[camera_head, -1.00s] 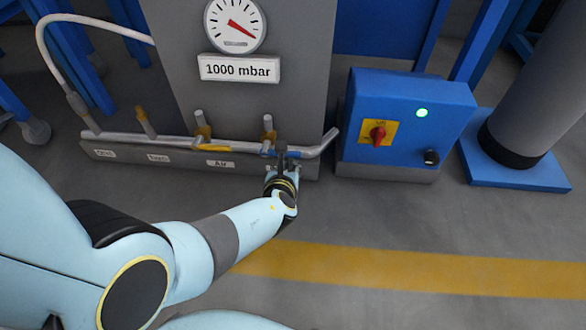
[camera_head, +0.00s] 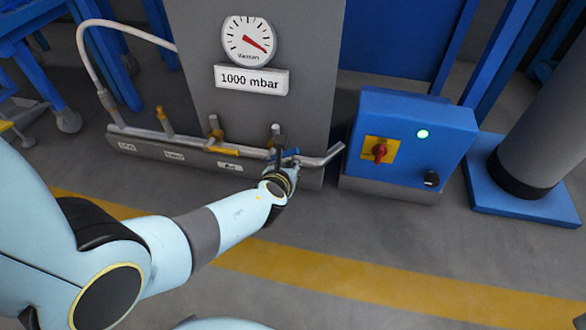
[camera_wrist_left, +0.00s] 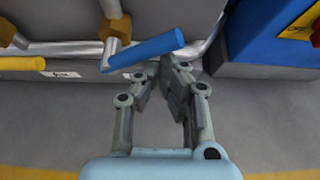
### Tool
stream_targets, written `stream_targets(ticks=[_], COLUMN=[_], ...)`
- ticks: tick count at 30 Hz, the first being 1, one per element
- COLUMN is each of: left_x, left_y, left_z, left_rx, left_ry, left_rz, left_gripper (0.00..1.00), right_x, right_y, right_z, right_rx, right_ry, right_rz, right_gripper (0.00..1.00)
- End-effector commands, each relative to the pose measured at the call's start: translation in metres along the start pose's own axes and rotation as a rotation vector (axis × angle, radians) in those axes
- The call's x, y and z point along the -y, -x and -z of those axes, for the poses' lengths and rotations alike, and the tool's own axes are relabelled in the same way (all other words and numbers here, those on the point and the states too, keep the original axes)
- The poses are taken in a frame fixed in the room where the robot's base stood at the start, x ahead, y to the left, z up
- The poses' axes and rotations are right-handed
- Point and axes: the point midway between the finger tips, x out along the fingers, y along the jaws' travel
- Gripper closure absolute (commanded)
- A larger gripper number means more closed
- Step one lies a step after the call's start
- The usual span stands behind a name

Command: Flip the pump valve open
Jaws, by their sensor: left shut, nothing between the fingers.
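The valve with the blue handle (camera_head: 291,152) sits at the right end of the pipe; the handle also shows in the left wrist view (camera_wrist_left: 146,50). The handle points to the right, roughly along the pipe and a little tilted to it. Its brass body (camera_wrist_left: 116,25) is in clear sight. My left gripper (camera_head: 280,146) is at this valve. In the left wrist view its fingertips (camera_wrist_left: 170,64) are together and empty, just below the handle's free end. I cannot tell whether they touch it. This valve's label is not visible. My right gripper is out of view.
The grey pipe (camera_head: 188,143) carries another valve with a yellow handle (camera_head: 221,150) above the "Air" label. A gauge (camera_head: 248,40) and a "1000 mbar" sign (camera_head: 251,79) are above. A blue switch box (camera_head: 410,140) with a green light stands to the right.

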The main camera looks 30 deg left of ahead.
Motion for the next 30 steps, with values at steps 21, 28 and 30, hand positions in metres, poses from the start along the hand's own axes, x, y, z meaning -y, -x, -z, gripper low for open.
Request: stream_targets(ticks=[21, 28, 30], left_x=[-0.021, -0.024, -0.025], left_y=[0.015, 0.017, 0.017], left_z=[-0.024, -0.026, -0.027], left_rx=[-0.001, -0.001, -0.002], left_ry=[0.102, 0.194, 0.216], left_rz=[0.061, 0.115, 0.128], left_gripper=[1.00, 1.00, 1.00], right_x=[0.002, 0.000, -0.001], right_y=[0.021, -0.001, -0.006], right_z=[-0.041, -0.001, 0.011], right_rx=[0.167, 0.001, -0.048], right_ry=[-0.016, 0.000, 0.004], right_rz=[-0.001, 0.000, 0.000], right_gripper=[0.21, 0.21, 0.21])
